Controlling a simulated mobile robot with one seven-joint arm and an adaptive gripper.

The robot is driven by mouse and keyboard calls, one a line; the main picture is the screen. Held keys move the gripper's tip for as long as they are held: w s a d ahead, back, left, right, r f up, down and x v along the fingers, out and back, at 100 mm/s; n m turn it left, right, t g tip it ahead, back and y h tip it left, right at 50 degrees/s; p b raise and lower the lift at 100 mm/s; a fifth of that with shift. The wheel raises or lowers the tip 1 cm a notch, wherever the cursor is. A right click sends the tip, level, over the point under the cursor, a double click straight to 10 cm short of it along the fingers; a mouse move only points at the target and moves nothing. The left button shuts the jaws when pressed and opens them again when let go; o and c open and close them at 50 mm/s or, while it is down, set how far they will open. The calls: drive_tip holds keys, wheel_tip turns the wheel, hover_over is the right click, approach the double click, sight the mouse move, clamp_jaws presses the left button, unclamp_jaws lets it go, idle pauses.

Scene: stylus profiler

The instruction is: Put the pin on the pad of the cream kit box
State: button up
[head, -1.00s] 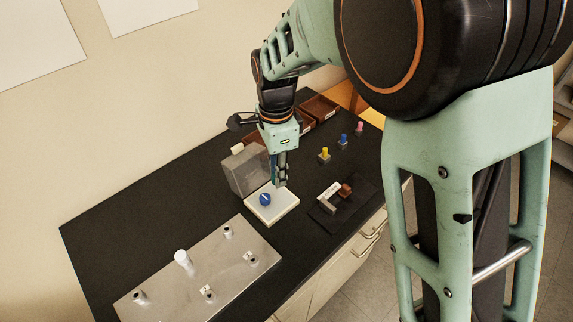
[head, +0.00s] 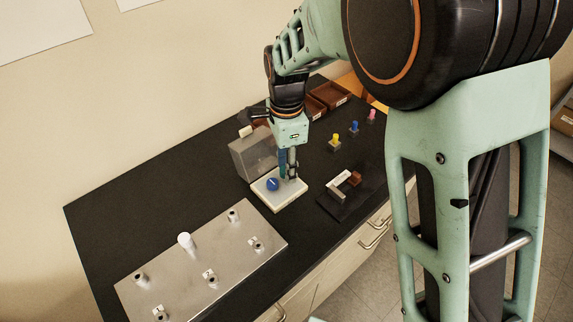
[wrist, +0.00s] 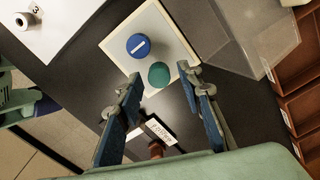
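The cream kit box (head: 291,197) lies flat on the black bench, below my gripper. A blue round piece with a white line (wrist: 138,46) is on its top; it also shows in the head view (head: 272,184). A teal round piece (wrist: 159,75) shows on or just over the box, between the fingertips in the wrist view. I cannot tell whether it is the pin or the pad. My gripper (wrist: 160,84) points down at the box's top, its fingers apart with gaps beside the teal piece. In the head view the fingers (head: 289,177) partly hide that side.
A grey translucent container (head: 250,158) stands close behind the box. A dark tray (head: 337,206) with a labelled card and brown block is to the right. A metal plate (head: 215,250) with several posts lies at front left. Yellow, blue and pink-topped pieces (head: 353,129) stand farther back.

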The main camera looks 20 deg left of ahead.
wheel_tip(320, 180, up, 12)
drive_tip(key=shift+r, duration=0.2)
idle(0.4)
idle(0.4)
